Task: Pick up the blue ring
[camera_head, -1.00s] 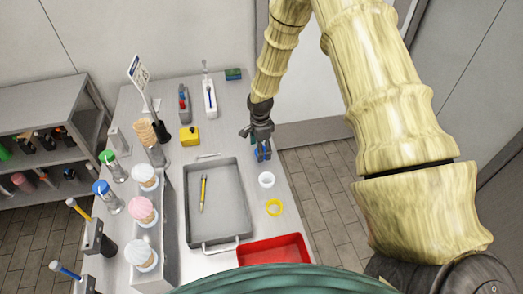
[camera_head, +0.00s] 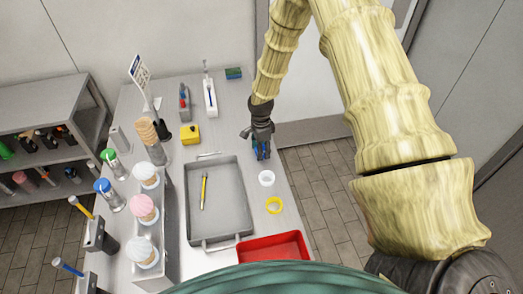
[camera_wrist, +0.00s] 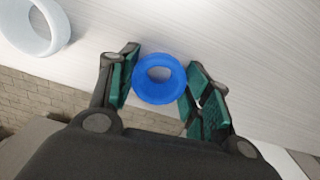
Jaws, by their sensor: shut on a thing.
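The blue ring (camera_wrist: 160,79) is between the two green-padded fingers of my gripper (camera_wrist: 158,84) in the wrist view. The pads bear on its left and right sides, so my gripper is shut on it. In the head view, my gripper (camera_head: 262,150) points down at the right edge of the table, and only a little blue of the ring shows between the dark fingers. I cannot tell whether the ring touches the table or is just above it.
A white ring (camera_head: 266,178) and a yellow ring (camera_head: 274,205) lie nearer on the table's right side. The white ring also shows in the wrist view (camera_wrist: 38,24). A grey tray (camera_head: 229,221) holding a pencil, a red tray (camera_head: 272,248) and a yellow block (camera_head: 190,134) are nearby.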

